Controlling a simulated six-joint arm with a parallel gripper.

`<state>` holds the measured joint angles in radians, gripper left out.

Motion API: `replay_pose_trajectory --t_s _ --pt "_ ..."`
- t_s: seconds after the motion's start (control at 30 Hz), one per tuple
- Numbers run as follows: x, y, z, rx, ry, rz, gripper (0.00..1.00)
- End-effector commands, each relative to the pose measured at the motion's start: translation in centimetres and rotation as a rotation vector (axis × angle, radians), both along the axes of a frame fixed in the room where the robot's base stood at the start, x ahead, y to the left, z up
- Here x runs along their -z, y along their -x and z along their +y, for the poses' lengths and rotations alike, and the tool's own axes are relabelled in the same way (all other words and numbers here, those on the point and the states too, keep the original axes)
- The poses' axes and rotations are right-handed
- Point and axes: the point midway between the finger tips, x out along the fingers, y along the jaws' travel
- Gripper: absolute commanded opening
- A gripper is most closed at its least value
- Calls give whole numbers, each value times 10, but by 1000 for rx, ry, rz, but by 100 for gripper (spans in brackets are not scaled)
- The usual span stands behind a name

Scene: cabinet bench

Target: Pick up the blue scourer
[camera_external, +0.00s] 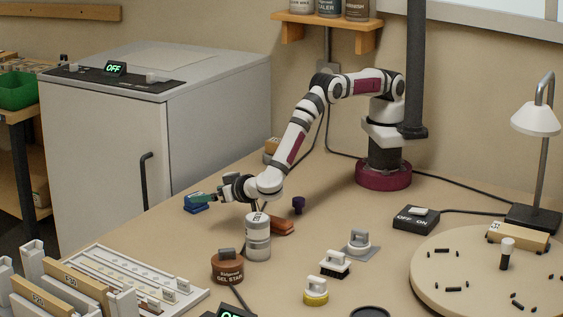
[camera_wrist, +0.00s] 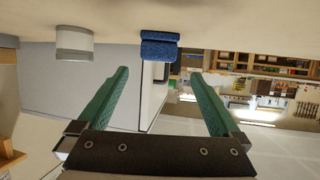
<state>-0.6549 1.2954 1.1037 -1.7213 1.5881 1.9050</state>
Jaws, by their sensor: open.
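The blue scourer (camera_external: 196,203) lies on the bench near its left edge, beside the grey cabinet. It also shows in the wrist view (camera_wrist: 159,46), at the top middle, beyond the fingertips and between their lines. My gripper (camera_external: 203,197) is at the scourer's height or slightly above it in the outside view, with green fingers. In the wrist view the two green fingers (camera_wrist: 160,72) are spread wide with nothing between them. Part of the scourer is hidden behind a finger in the outside view.
A white-grey can (camera_external: 257,238) stands under my wrist, with a brown gel stain tin (camera_external: 227,267) in front. An orange-brown block (camera_external: 282,227) lies close behind the can. The grey cabinet (camera_external: 105,150) stands left of the bench. A slotted white rack (camera_external: 135,277) sits at front left.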

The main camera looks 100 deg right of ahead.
Motion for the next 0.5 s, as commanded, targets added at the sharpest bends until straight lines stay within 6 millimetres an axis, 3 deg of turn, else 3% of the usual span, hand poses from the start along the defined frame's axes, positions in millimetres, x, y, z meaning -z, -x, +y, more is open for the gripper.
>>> replay_pose_trajectory --t_s 0.5 --pt "32 -36 -62 2 0 2 100"
